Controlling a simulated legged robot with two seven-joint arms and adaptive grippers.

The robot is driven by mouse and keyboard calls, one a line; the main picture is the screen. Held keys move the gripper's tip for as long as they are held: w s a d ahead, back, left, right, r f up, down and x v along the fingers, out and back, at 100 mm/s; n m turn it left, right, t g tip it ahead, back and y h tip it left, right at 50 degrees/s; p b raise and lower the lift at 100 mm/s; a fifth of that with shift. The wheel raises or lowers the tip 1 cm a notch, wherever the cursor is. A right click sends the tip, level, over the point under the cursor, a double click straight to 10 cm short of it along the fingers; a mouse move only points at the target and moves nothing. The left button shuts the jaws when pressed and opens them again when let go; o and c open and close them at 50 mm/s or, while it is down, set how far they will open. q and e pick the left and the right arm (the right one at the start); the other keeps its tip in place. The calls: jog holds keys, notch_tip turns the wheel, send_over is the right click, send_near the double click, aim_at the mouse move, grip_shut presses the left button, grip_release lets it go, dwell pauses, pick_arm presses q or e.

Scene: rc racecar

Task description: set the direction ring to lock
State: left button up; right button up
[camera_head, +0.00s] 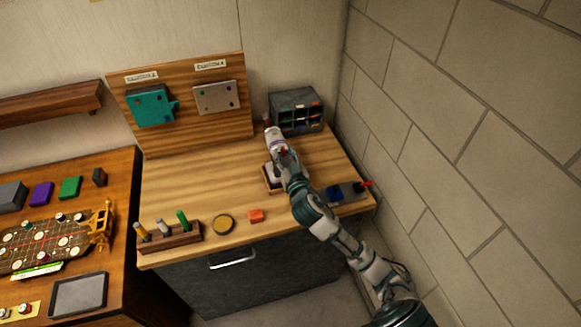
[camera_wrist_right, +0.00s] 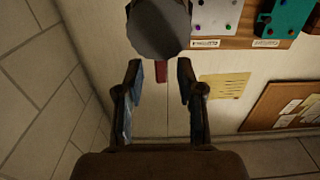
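My right gripper (camera_wrist_right: 162,75) shows its two fingers apart in the right wrist view. A narrow red piece (camera_wrist_right: 162,69) shows in the gap, clear of both fingers. A grey rounded body (camera_wrist_right: 159,28) is just above it at the top edge. In the head view my right arm reaches over the workbench from the lower right. A pale piece with a purple band and a red tip (camera_head: 267,121) shows at its far end; I cannot tell tool from gripper there. The direction ring and its setting cannot be made out. My left gripper is out of view.
A small tray (camera_head: 267,185) is partly behind my arm. A grey drawer unit (camera_head: 289,98) stands behind. A dark block with a red handle (camera_head: 345,192) lies right.

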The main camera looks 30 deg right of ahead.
jog(key=v, duration=0.9)
jog(key=shift+s, duration=0.4)
